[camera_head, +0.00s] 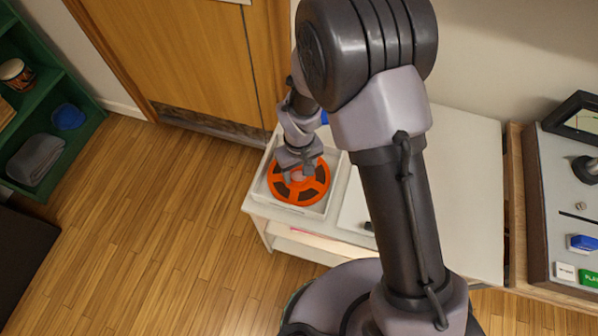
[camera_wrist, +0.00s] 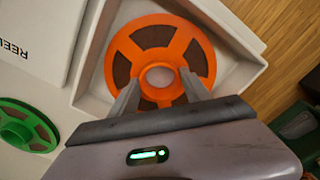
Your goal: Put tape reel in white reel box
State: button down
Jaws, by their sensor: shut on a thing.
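The tape reel, orange with dark windows (camera_head: 300,188), is at the open white reel box (camera_head: 257,184), within its walls as seen from above. My gripper (camera_head: 297,175) is shut on the reel from above. In the wrist view the gripper (camera_wrist: 160,92) has one finger on each side of the reel's hub, and the reel (camera_wrist: 160,54) lies over the inside of the white box (camera_wrist: 236,40). I cannot tell whether the reel touches the box floor.
A white lid-like panel lettered "REE…" (camera_wrist: 32,35) lies left of the box in the wrist view, near a green reel (camera_wrist: 10,128). The white table (camera_head: 470,190) has bare room at right. A control console (camera_head: 560,200) stands further right, a green shelf (camera_head: 50,115) at left.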

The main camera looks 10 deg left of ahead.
aim_at(300, 178)
jog(key=shift+r, duration=0.1)
jog(key=shift+f, duration=0.2)
jog(key=c, duration=0.5)
grip_release()
jog(key=shift+r, duration=0.1)
notch_tip(300, 178, up, 13)
jog(key=p, duration=0.4)
jog(key=shift+f+p, duration=0.2)
jog(key=shift+p, duration=0.1)
